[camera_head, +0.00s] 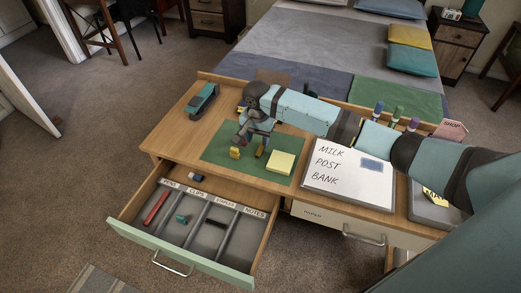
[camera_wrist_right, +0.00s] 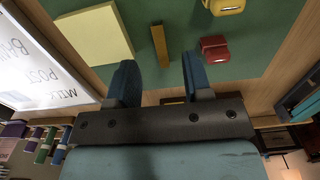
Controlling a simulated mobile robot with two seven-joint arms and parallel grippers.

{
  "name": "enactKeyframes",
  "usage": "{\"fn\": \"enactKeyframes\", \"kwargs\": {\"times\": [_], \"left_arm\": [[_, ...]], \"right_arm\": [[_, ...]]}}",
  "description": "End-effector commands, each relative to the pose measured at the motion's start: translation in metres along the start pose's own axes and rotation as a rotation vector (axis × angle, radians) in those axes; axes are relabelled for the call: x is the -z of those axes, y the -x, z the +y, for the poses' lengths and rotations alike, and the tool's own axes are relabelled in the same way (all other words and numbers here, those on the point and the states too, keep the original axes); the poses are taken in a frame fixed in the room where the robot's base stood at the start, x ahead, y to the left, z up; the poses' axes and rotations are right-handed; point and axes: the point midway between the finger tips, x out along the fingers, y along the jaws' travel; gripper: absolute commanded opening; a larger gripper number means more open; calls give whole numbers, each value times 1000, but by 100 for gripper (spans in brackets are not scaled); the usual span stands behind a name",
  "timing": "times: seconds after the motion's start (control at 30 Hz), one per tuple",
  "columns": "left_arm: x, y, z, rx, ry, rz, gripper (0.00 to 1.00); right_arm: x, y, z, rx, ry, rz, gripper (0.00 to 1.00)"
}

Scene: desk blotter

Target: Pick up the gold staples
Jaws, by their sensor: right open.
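The gold staples, a narrow gold strip (camera_wrist_right: 160,46), lie on the green blotter (camera_head: 215,150). In the head view the strip (camera_head: 259,151) shows just below my right gripper (camera_head: 252,140). In the right wrist view my right gripper (camera_wrist_right: 159,78) is open and empty, its two dark blue fingers apart. The strip lies ahead of the gap between the fingertips, without visible contact. My left gripper is not in view.
A yellow note pad (camera_wrist_right: 95,35), a red item (camera_wrist_right: 214,48) and a yellow item (camera_wrist_right: 224,6) lie near the strip. A teal stapler (camera_head: 203,101) stands at the desk's back left. The labelled, divided drawer (camera_head: 197,240) is open, holding a red pen (camera_head: 155,207). A whiteboard (camera_head: 345,185) lies right.

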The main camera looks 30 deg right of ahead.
Motion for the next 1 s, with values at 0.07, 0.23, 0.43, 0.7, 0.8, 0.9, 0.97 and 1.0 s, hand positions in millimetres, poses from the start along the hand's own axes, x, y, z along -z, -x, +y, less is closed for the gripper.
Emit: {"fn": "enactKeyframes", "kwargs": {"times": [0.07, 0.23, 0.43, 0.7, 0.8, 0.9, 0.97, 1.0], "left_arm": [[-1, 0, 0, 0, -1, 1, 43], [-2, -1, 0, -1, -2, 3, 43], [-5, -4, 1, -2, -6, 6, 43], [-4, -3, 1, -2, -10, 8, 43], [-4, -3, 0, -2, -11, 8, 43], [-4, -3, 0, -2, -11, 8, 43], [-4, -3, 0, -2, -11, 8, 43], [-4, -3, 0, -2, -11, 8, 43]], "right_arm": [[0, -8, 0, 1, 0, 0, 46], [-1, -20, 1, -1, 1, 0, 46], [-3, -51, 4, -1, 1, 1, 46], [-3, -63, 3, 1, 2, 1, 46], [-3, -63, 3, 1, 2, 1, 46], [-3, -63, 3, 2, 2, 1, 27], [-3, -63, 3, 2, 2, 1, 14], [-3, -63, 3, 2, 2, 1, 4]]}}
